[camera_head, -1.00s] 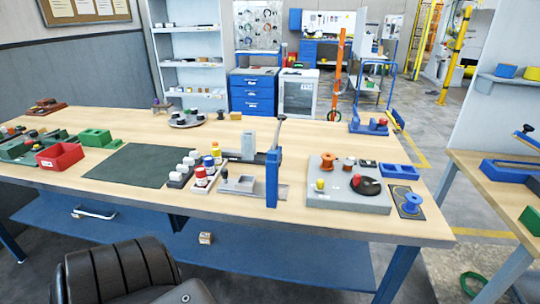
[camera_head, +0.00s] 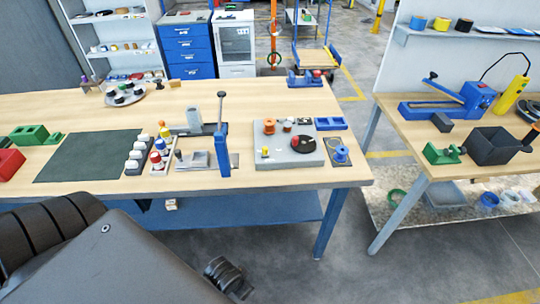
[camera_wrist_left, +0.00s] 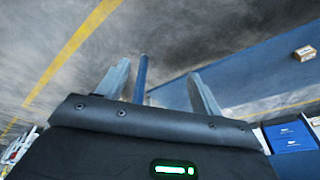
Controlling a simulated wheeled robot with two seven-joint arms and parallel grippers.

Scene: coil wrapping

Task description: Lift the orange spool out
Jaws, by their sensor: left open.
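The orange spool (camera_head: 269,126) stands on the left back part of a grey platform (camera_head: 268,154) on the workbench, in the head view. A smaller brown spool (camera_head: 287,126) is beside it, to its right. The orange spool is not visible in that wrist view. I do not see my right gripper.
The platform also carries a black disc with a red knob (camera_head: 297,141) and a yellow knob (camera_head: 265,152). A blue spool (camera_head: 341,153) is to its right. A blue upright lever (camera_head: 223,150) stands to its left.

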